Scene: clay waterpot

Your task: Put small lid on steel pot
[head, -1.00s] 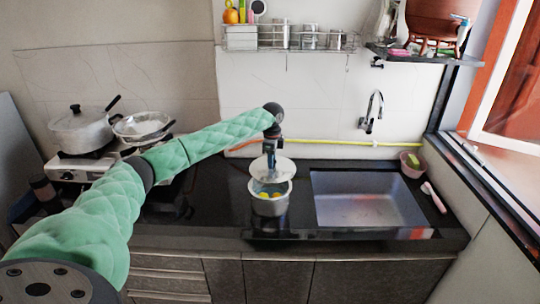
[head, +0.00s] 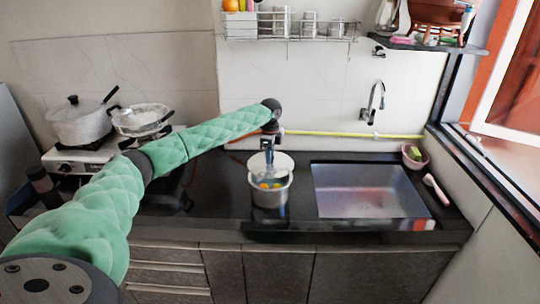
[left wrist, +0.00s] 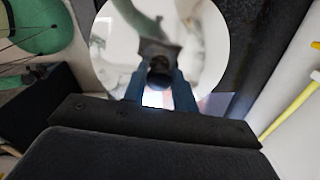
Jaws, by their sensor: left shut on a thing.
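The steel pot (head: 270,196) stands on the dark counter, left of the sink, with yellow and orange round things inside. The small lid (head: 283,161) is a shiny round disc over the back part of the pot's mouth. The front part of the mouth is uncovered. My left gripper (head: 268,156) is above the pot, shut on the lid's knob. In the left wrist view the lid (left wrist: 215,40) shows as a bright mirror-like disc, with its dark knob between the fingers of my left gripper (left wrist: 158,75). I cannot tell whether the lid touches the rim. My right gripper is out of view.
The sink (head: 370,190) is right of the pot, with a faucet (head: 372,102) behind it. A stove (head: 85,155) with a large lidded pot (head: 78,122) and a pan (head: 142,119) is at left. A wire rack (head: 290,27) hangs above the counter.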

